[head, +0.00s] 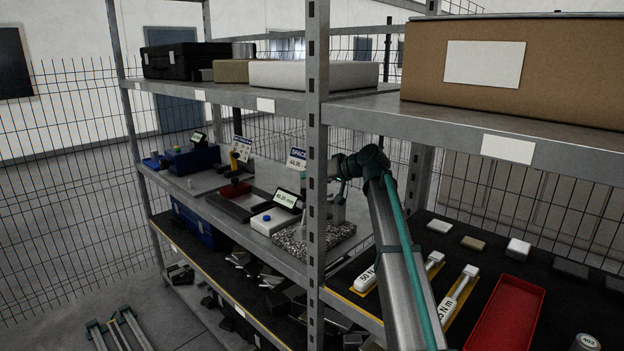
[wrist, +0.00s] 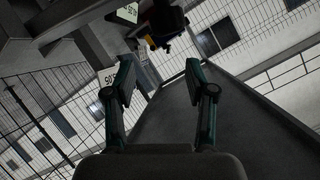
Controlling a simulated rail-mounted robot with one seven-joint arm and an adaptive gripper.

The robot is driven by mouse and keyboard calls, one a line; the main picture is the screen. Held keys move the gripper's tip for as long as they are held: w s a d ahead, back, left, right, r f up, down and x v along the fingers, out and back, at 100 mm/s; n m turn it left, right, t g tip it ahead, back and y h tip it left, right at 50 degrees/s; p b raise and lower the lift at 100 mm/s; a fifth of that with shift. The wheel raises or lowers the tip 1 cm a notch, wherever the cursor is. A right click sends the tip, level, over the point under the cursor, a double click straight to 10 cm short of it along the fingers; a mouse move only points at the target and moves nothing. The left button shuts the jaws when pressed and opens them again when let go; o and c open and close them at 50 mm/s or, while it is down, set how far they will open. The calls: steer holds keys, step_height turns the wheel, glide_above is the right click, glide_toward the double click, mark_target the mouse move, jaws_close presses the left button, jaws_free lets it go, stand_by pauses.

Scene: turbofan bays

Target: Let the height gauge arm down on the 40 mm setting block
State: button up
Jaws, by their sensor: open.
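In the head view my gripper (head: 340,188) is at the middle shelf, largely hidden by the front shelf upright. In the wrist view my gripper (wrist: 158,84) is open, with nothing between its fingers. A speckled granite plate (head: 290,239) lies on the middle shelf below it. I cannot make out the height gauge arm or the 40 mm setting block; the upright and my arm cover part of that spot. A white unit with a blue button (head: 272,222) and a tilted digital display (head: 287,199) stands left of the upright. A display (wrist: 130,12) also shows in the wrist view.
The shelf upright (head: 318,130) stands close before my gripper. A red-based fixture (head: 235,189) with a yellow and black top sits further left. A cardboard box (head: 500,70) is on the upper shelf. A red tray (head: 506,310) and torque wrenches (head: 459,292) lie at right.

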steer(key=v, duration=1.1)
